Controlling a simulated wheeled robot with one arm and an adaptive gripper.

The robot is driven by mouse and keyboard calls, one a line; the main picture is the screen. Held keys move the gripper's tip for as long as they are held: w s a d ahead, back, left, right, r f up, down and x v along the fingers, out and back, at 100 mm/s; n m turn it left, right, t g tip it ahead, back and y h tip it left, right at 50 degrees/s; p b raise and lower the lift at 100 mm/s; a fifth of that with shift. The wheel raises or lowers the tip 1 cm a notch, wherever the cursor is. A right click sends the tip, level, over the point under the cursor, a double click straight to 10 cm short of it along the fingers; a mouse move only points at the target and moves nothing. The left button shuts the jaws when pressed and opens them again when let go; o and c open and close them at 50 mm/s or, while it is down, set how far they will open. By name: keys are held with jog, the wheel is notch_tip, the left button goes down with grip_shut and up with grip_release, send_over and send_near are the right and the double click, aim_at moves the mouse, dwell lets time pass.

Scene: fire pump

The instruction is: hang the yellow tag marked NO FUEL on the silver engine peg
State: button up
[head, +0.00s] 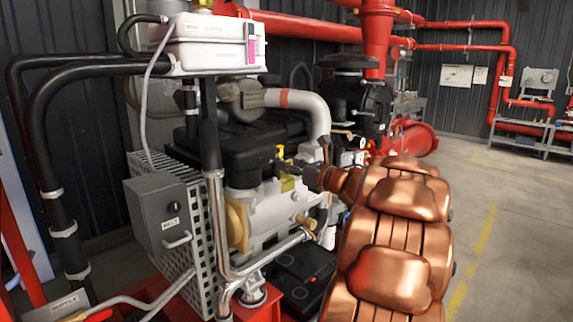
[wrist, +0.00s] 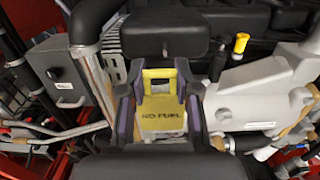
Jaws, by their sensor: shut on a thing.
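My gripper (wrist: 160,82) is shut on the tag. In the head view my gripper (head: 291,171) reaches in from the right to the side of the engine. A small part of the yellow tag (head: 287,184) shows there just below the fingers, in front of the pale silver engine block (head: 262,205). I cannot make out the silver engine peg in either view. My gripper and arm cover part of the engine.
A grey control box (head: 158,212) and a perforated guard stand left of the engine. A white case (head: 207,42) sits above on black and silver pipes. A yellow-capped fitting (wrist: 241,42) rises at right in the wrist view. Open floor (head: 510,215) lies at right.

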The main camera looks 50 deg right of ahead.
aim_at(268, 161)
jog(key=shift+w+d+r+p, duration=0.1)
jog(key=shift+w+d+p, duration=0.05)
jog(key=shift+d+p, duration=0.15)
jog(key=shift+w+f+p, duration=0.15)
jog(key=shift+w+p, duration=1.7)
jog(key=shift+w, duration=0.15)
jog(key=shift+w+f+p, duration=0.15)
jog(key=shift+w+p, duration=1.65)
jog(key=shift+w, duration=0.15)
jog(key=shift+w+f+b, duration=0.1)
jog(key=shift+f+b, duration=0.25)
jog(key=shift+b, duration=0.05)
jog(key=shift+w+b, duration=0.1)
jog(key=shift+b, duration=0.35)
jog(key=shift+w+f+b, duration=0.15)
jog(key=shift+w+b, duration=0.1)
jog(key=shift+b, duration=0.35)
jog(key=shift+w+d+b, duration=0.1)
jog(key=shift+w+b, duration=0.05)
jog(key=shift+b, duration=0.75)
jog(key=o, duration=1)
